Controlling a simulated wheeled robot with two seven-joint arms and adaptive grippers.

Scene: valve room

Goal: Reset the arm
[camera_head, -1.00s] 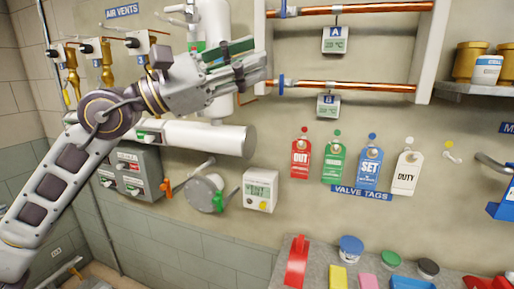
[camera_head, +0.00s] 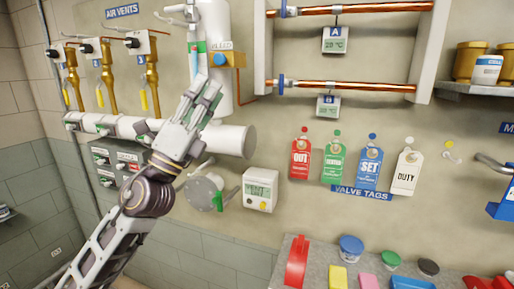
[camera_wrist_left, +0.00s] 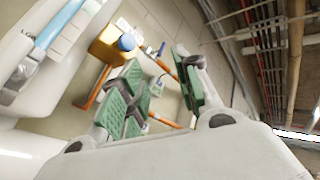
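My left arm comes in from the lower left in the head view. Its gripper (camera_head: 209,90) points up, in front of the white vertical tank (camera_head: 215,20) and the horizontal white pipe. In the left wrist view the two green-padded fingers (camera_wrist_left: 165,88) stand apart with nothing between them. The gripper is open and empty. Whether it touches the pipe behind cannot be told, but it appears to be in front of it. My right arm and gripper are not in view.
A brass block with a blue knob (camera_head: 226,59) sits just right of the fingertips. Brass air vents (camera_head: 108,70) are at left. A white wall meter (camera_head: 260,190) and hanging valve tags (camera_head: 368,168) are to the right. A grey bench (camera_head: 318,265) holds several coloured items.

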